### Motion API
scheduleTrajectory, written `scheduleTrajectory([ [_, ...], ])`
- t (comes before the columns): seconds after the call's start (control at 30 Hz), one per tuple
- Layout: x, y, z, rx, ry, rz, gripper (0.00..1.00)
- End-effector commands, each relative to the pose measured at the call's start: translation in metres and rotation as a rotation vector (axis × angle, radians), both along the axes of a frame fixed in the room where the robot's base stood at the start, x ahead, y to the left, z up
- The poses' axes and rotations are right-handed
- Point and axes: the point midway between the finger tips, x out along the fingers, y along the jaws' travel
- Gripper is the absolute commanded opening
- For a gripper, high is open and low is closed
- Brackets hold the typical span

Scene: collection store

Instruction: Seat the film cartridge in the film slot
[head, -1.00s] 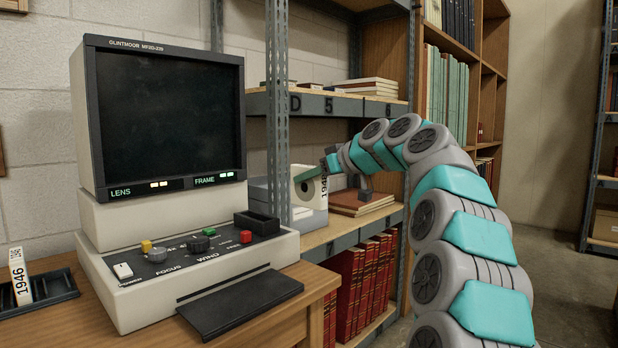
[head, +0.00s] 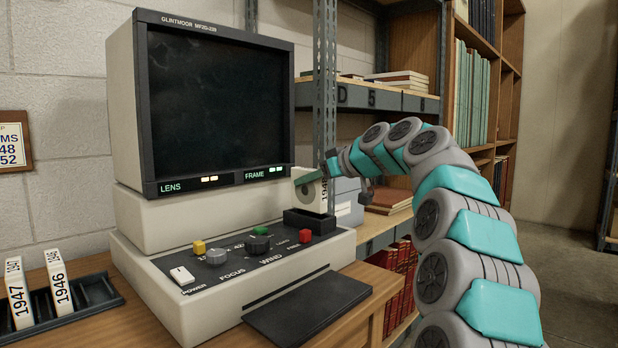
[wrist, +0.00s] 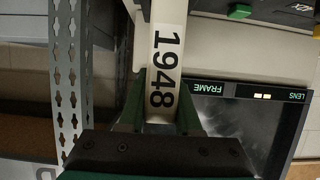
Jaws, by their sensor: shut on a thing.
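The film cartridge (head: 312,200) is a thin white upright case with a round hole in its face. It carries the number 1948, which reads clearly in the wrist view (wrist: 167,65). My gripper (head: 308,178) is shut on the cartridge's upper part, with a green finger on each side in the wrist view (wrist: 162,112). The film slot (head: 310,224) is a dark open box at the right back of the reader's console. The cartridge's lower edge is right at the slot's top; I cannot tell whether it is inside the rim.
The reader's screen (head: 215,95) stands close at the left. Knobs and coloured buttons (head: 262,231) lie in front of the slot. A metal shelf post (head: 325,90) rises close behind. A rack (head: 95,308) at lower left holds cartridges 1947 and 1946.

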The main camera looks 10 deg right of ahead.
Motion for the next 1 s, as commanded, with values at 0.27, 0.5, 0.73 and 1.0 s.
scheduleTrajectory([
  [0.27, 0.000, 0.000, -0.028, 0.001, 0.002, 0.000, 0.00],
  [0.5, 0.000, 0.000, -0.030, 0.001, -0.001, 0.000, 0.00],
  [0.73, 0.000, 0.000, -0.029, 0.001, -0.001, 0.000, 0.00],
  [1.0, 0.000, 0.000, -0.030, 0.000, 0.000, 0.000, 0.00],
])
